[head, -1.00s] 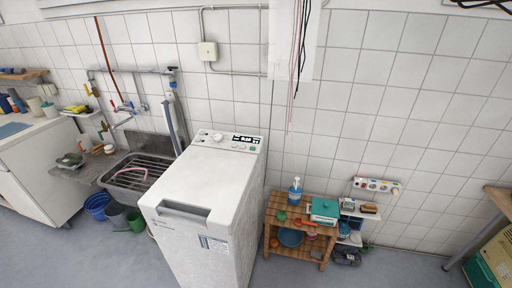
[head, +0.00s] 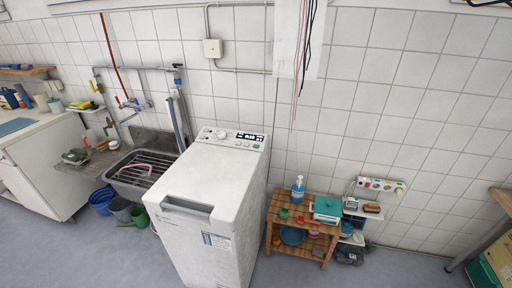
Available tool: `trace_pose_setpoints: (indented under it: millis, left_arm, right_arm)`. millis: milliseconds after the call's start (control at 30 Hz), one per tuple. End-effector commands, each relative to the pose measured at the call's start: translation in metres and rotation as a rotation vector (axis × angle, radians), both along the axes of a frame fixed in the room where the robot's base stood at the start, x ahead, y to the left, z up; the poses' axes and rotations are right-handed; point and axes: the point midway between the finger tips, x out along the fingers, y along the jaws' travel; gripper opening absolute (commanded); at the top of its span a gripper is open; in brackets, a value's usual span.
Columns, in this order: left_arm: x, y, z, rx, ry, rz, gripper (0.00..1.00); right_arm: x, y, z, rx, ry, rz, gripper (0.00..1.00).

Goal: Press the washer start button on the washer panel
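The white top-loading washer (head: 205,180) stands in the middle of the head view, against the tiled wall. Its panel (head: 230,138) runs along the back of its top. The panel has a round knob at the left, a dark lit display (head: 249,137) at the right, and small greenish buttons (head: 246,144) below the display. The button markings are too small to read. Neither of my grippers shows in the head view.
A sink (head: 138,178) with a rack is left of the washer, with buckets (head: 101,201) below. A low wooden shelf (head: 283,206) stands close to the washer's right. Grey floor (head: 400,270) is open at the front right.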

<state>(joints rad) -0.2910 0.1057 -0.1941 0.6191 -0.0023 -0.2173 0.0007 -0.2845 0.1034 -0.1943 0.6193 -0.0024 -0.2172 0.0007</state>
Motion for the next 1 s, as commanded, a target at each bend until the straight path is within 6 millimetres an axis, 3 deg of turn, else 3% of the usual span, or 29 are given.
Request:
trace_pose_setpoints:
  millis: [33, 200, 600, 1000]
  left_arm:
    - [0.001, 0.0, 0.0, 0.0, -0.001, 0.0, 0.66]
    - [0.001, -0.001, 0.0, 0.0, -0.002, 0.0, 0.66]
    - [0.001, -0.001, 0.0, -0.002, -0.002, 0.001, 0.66]
    - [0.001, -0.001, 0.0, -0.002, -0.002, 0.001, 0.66]
  right_arm:
    - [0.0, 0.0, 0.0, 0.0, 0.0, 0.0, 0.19]
    - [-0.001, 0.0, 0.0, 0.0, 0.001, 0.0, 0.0]
    - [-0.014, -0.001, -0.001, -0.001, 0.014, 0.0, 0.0]
    - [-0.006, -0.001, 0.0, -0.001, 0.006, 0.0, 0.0]
